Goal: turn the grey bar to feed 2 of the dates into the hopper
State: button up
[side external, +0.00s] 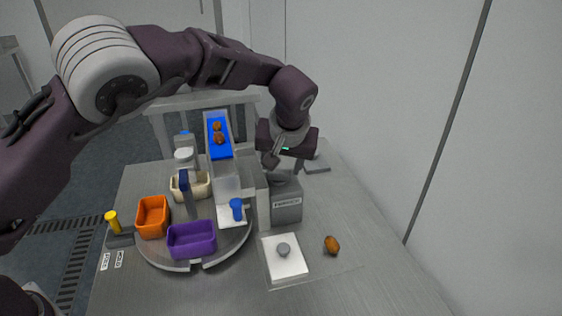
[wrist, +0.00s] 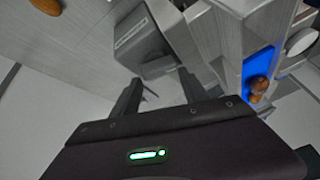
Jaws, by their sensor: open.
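Two brown dates lie on the blue sloping chute (side external: 220,151), one date (side external: 217,126) behind the other date (side external: 220,138). They also show at the right of the wrist view (wrist: 258,88). A grey labelled box (side external: 287,213) stands right of the chute; it also shows in the wrist view (wrist: 142,47). My gripper (side external: 284,167) is open above this box, its two dark fingers apart with nothing visibly held between them (wrist: 158,78). I cannot pick out the grey bar for certain; my gripper covers the box's top. Which part is the hopper is unclear.
A turntable (side external: 190,263) carries an orange bin (side external: 153,218), a purple bin (side external: 192,240) and a cream bin (side external: 203,188). A blue knob (side external: 237,208) stands beside them. A loose date (side external: 332,245) lies right of a white plate (side external: 291,266). The table's front right is clear.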

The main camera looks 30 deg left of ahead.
jog(key=shift+s+d+r, duration=0.2)
jog(key=shift+d+r, duration=0.1)
jog(key=shift+d, duration=0.15)
jog(key=shift+s+d+r, duration=0.1)
jog(key=shift+s+r, duration=0.05)
jog(key=shift+r, duration=0.4)
jog(key=shift+s+r, duration=0.1)
jog(key=shift+r, duration=0.45)
jog(key=shift+s+d+r, duration=0.1)
jog(key=shift+s+r, duration=0.6)
jog(key=shift+w+r, duration=0.1)
jog(key=shift+r, duration=0.05)
jog(key=r, duration=0.1)
jog(key=s+r, duration=0.1)
jog(key=r, duration=0.1)
jog(key=shift+s+d+r, duration=0.1)
jog(key=shift+s+r, duration=0.1)
jog(key=shift+r, duration=0.05)
